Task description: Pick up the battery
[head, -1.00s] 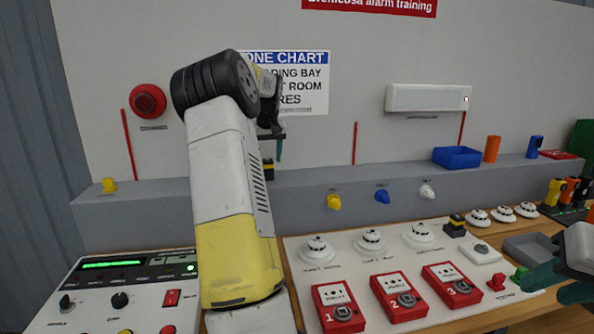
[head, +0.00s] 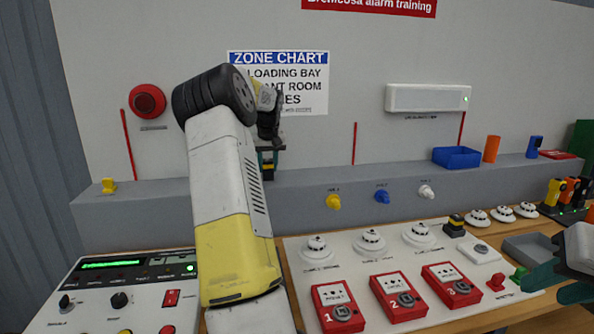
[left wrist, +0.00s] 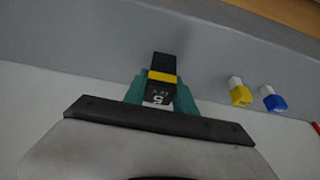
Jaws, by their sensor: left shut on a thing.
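The battery is a black block with a yellow band, and it sits between the teal fingers of my left gripper (left wrist: 160,98). The battery (left wrist: 162,65) shows clearly in the left wrist view, with pale lettering on its near end. In the head view the battery (head: 267,167) is small and partly hidden behind my left arm, at the grey ledge. My left gripper (head: 268,152) is shut on it there. I cannot tell whether the battery still touches the ledge. My right gripper (head: 558,283) is at the right edge, with its fingers apart and empty.
The grey ledge (head: 310,180) carries a blue bin (head: 456,157) and an orange cylinder (head: 491,149). Yellow, blue and white plugs stick out of its front. Below are red call points (head: 398,298), white detectors, a control panel (head: 125,290) and a grey tray (head: 530,247).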

